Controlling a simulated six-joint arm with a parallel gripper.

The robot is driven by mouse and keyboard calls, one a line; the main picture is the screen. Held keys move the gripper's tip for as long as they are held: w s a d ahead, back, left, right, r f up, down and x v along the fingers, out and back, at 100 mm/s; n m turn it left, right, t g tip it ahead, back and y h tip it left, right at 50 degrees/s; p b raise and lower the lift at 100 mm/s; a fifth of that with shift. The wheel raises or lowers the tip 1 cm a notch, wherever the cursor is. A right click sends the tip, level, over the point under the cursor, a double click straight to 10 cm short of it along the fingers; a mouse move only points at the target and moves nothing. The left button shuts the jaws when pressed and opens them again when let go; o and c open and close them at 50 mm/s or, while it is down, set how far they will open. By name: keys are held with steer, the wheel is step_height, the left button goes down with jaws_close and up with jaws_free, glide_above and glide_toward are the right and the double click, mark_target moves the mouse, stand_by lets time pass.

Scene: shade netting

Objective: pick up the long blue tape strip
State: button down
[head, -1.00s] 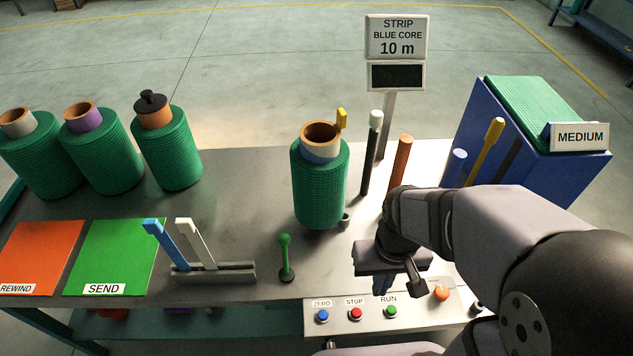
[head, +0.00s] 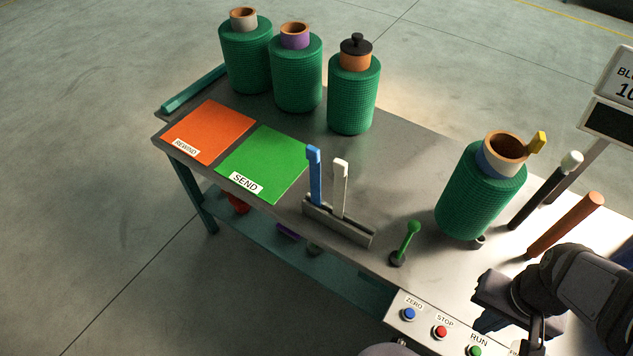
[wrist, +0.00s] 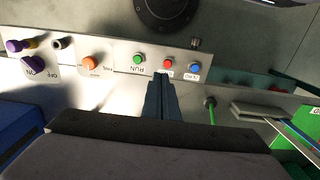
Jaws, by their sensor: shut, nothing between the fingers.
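The long blue tape strip (head: 315,175) stands upright in a slotted grey holder (head: 338,222) near the bench's front edge, left of a white strip (head: 340,188). Its foot is hidden in the holder. In the wrist view the holder (wrist: 258,110) shows at the right, with strips running off towards the lower right corner. My gripper (head: 487,322) is at the lower right of the head view, above the button panel and well to the right of the strip. In the wrist view its fingers (wrist: 163,82) are together, with nothing between them.
A green-knobbed lever (head: 408,243) stands between the holder and my gripper. A green mesh roll (head: 478,205) and upright rods (head: 566,224) stand behind. The green SEND mat (head: 262,165) and orange REWIND mat (head: 210,132) lie flat and clear at the left.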

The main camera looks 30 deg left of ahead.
steer(key=c, duration=2.4)
jaws_free()
steer(key=shift+c, duration=0.2)
steer(key=o, duration=1.1)
